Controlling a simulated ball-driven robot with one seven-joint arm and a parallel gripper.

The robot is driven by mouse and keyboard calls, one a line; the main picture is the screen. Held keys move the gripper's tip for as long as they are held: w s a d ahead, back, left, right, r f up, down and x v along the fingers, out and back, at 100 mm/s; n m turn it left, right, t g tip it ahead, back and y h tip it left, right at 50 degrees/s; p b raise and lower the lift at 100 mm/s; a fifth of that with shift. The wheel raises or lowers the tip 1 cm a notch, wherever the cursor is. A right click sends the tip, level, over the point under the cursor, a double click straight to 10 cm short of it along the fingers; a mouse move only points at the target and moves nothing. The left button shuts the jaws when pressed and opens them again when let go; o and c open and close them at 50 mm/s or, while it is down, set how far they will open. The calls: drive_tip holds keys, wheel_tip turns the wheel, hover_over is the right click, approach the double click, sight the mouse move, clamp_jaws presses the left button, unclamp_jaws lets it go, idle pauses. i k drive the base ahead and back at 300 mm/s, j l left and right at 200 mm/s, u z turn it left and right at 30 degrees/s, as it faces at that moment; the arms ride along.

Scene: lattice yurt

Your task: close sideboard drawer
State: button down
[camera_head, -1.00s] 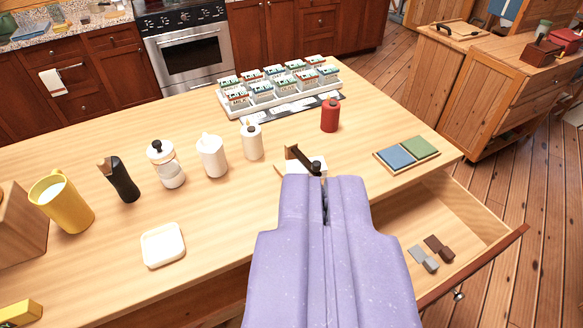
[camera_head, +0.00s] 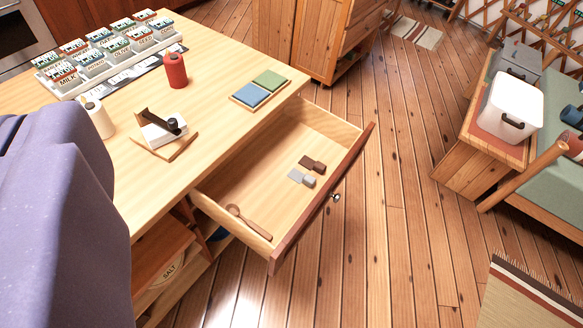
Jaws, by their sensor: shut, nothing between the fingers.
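The sideboard drawer (camera_head: 273,165) stands pulled out from under the sideboard's pale wooden top (camera_head: 165,100), its dark reddish front (camera_head: 318,203) facing right with a small round metal knob (camera_head: 336,197). Inside lie a wooden spoon (camera_head: 250,222) near the front end, and a grey piece (camera_head: 301,177) and a brown piece (camera_head: 312,164) further back. A purple part of my arm fills the left edge, over the sideboard top and left of the drawer. My gripper's fingers do not show.
On the top stand a red canister (camera_head: 176,70), a tray of labelled boxes (camera_head: 70,90), blue and green tiles (camera_head: 259,88) and a napkin holder (camera_head: 160,135). The floor (camera_head: 385,210) right of the drawer is clear. A bench with a white container (camera_head: 510,105) stands further right.

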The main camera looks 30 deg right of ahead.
sight(254, 179)
drive_tip(key=k+l+z, duration=0.15)
drive_tip(key=k, duration=0.4)
drive_tip(key=k+l+z, duration=0.15)
drive_tip(key=k+l, duration=0.2)
drive_tip(key=k, duration=0.25)
drive_tip(key=k+l+z, duration=0.15)
drive_tip(key=k+l, duration=0.2)
drive_tip(key=k, duration=0.2)
drive_tip(key=i+j+z, duration=0.1)
drive_tip(key=i, duration=0.45)
drive_tip(key=i+j, duration=0.25)
drive_tip(key=i, duration=0.3)
drive_tip(key=i+j+z, duration=0.15)
drive_tip(key=i, duration=0.35)
drive_tip(key=i+j, duration=0.3)
drive_tip(key=i, duration=0.25)
drive_tip(key=l+z, duration=0.05)
